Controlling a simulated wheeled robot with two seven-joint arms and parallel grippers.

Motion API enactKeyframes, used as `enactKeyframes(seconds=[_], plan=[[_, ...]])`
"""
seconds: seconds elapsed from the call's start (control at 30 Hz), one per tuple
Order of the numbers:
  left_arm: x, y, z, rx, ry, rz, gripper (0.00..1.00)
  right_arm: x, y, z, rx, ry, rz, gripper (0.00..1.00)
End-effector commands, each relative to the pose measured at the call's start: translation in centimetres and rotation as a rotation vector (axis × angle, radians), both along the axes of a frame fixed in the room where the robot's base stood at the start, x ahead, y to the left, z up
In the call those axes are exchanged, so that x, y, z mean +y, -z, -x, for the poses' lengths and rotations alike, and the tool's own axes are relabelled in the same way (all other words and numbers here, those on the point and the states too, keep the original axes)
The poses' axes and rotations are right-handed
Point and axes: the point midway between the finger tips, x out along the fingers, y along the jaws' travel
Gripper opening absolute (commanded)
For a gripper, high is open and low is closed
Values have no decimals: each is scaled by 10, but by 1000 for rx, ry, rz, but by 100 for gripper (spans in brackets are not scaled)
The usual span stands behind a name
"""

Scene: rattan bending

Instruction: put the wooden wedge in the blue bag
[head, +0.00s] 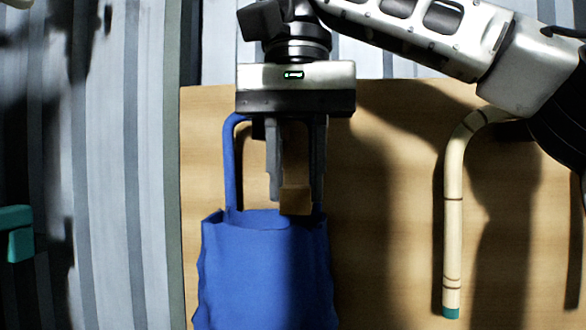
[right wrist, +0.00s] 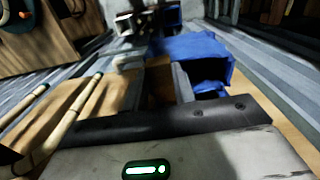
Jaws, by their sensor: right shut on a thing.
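The wooden wedge (head: 296,201) is a light brown block between the fingers of my right gripper (head: 295,190). The gripper is shut on it and points down. The wedge also shows between the fingers in the right wrist view (right wrist: 159,84). The blue bag (head: 263,270) is on the brown board, with its opening facing up just below the wedge in the head view. Its left handle (head: 230,165) stands up beside the gripper. The bag shows beyond the fingers in the right wrist view (right wrist: 195,47). How high the wedge is above the rim, I cannot tell. My left gripper is not in view.
A bent rattan cane (head: 453,220) with a green tip is to the right on the brown board (head: 395,250). Grey ribbed surface (head: 110,200) lies left of the board. A teal object (head: 17,233) is at the far left edge. The board between bag and cane is clear.

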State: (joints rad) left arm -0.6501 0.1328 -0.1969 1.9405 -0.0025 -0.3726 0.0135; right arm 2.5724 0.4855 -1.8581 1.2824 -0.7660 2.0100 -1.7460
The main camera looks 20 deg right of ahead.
Motion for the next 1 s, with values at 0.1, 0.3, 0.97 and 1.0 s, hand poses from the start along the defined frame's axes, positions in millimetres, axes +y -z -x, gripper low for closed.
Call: enactKeyframes(seconds=[0.1,0.3,0.97,1.0], plan=[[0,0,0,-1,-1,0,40,-3,1,-4,1,1,1,5],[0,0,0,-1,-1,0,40,-4,1,-6,0,1,1,5],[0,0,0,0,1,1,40,-4,1,-5,0,0,1,52],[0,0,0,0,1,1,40,-4,1,-5,0,0,1,52]])
